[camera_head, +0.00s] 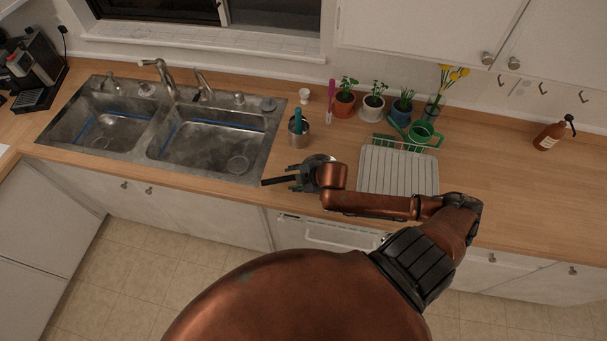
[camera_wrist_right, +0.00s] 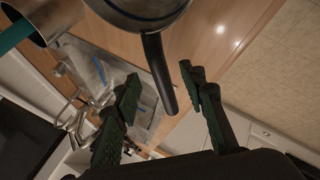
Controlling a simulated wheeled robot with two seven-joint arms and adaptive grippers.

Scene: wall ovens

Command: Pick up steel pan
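The steel pan (camera_wrist_right: 150,8) shows at the top of the right wrist view. Its black handle (camera_wrist_right: 158,70) reaches down between my two dark green finger pads. In the head view the pan (camera_head: 319,158) is mostly hidden behind my right wrist, near the counter's front edge, with the dark handle (camera_head: 274,181) pointing left. My right gripper (camera_wrist_right: 160,78) is open, one finger on each side of the handle, with gaps visible on both sides. It also shows in the head view (camera_head: 291,178). My left gripper is not in view.
A steel cup (camera_head: 299,136) with a teal item stands just behind the pan. The double sink (camera_head: 205,140) lies to the left. Potted plants line the wall; the right counter is largely clear.

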